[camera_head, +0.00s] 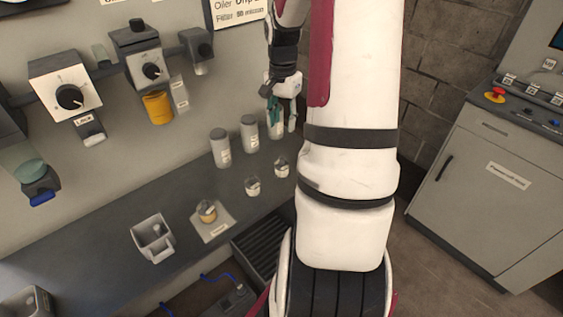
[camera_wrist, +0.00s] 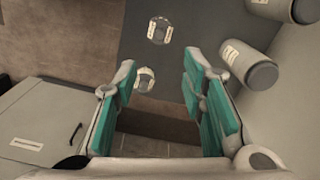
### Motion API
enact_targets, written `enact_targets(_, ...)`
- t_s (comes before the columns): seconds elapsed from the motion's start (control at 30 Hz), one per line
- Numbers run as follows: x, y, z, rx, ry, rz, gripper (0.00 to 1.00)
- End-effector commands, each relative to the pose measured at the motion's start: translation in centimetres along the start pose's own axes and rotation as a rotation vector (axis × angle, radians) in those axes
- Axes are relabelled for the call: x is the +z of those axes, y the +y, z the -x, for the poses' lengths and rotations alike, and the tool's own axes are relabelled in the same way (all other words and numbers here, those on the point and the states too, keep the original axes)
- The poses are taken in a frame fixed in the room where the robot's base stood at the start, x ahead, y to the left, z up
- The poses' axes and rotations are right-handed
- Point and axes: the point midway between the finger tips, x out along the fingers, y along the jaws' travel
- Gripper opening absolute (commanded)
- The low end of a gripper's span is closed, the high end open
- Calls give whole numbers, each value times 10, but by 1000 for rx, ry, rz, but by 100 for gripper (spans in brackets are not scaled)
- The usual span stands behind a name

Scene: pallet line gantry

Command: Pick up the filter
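My gripper (camera_head: 281,125) hangs over the far end of the bench, near the wall. In the wrist view its teal-padded fingers (camera_wrist: 160,100) are wide apart, with nothing held between them. No readable label tells me which item is the filter. Two small round labelled pieces stand on the bench, a nearer one (camera_head: 252,186) and a farther one (camera_head: 281,168). In the wrist view they show ahead of the fingers (camera_wrist: 159,30) and partly by the left finger (camera_wrist: 145,78). Grey lidded canisters (camera_head: 220,148) (camera_head: 249,134) stand along the wall, right of the fingers in the wrist view.
A small round piece with a yellowish band (camera_head: 207,211) sits on a pale plate (camera_head: 222,224). An open grey bin (camera_head: 153,240) stands left of it. Wall units with dials (camera_head: 66,92) and an orange bowl (camera_head: 157,107) hang above. A control cabinet (camera_head: 485,165) stands right.

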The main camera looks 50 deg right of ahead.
Motion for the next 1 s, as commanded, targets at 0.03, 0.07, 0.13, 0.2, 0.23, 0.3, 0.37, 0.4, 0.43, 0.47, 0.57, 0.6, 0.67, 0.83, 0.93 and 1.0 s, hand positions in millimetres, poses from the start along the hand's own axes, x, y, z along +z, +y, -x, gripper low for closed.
enact_targets(0.03,0,1,-5,0,-3,-4,38)
enact_targets(0.07,-1,1,-8,0,-4,-5,38)
enact_targets(0.13,0,0,-20,1,-5,-4,38)
enact_targets(0.2,0,0,-33,1,-6,-4,38)
enact_targets(0.23,0,0,-40,2,-6,-4,38)
enact_targets(0.3,0,0,-53,2,-6,-3,38)
enact_targets(0.37,0,0,-63,1,-4,-2,38)
enact_targets(0.4,0,0,-69,2,-4,-2,38)
enact_targets(0.43,0,0,-73,1,-4,-3,38)
enact_targets(0.47,0,0,-76,0,-3,-3,38)
enact_targets(0.57,0,0,-83,0,-2,-2,38)
enact_targets(0.6,0,0,-85,0,-2,-2,38)
enact_targets(0.67,0,0,-88,-1,-2,-2,38)
enact_targets(0.83,4,1,-109,1,-5,-1,38)
enact_targets(0.93,4,0,-124,1,-5,-1,38)
enact_targets(1.0,4,0,-131,1,-4,-2,38)
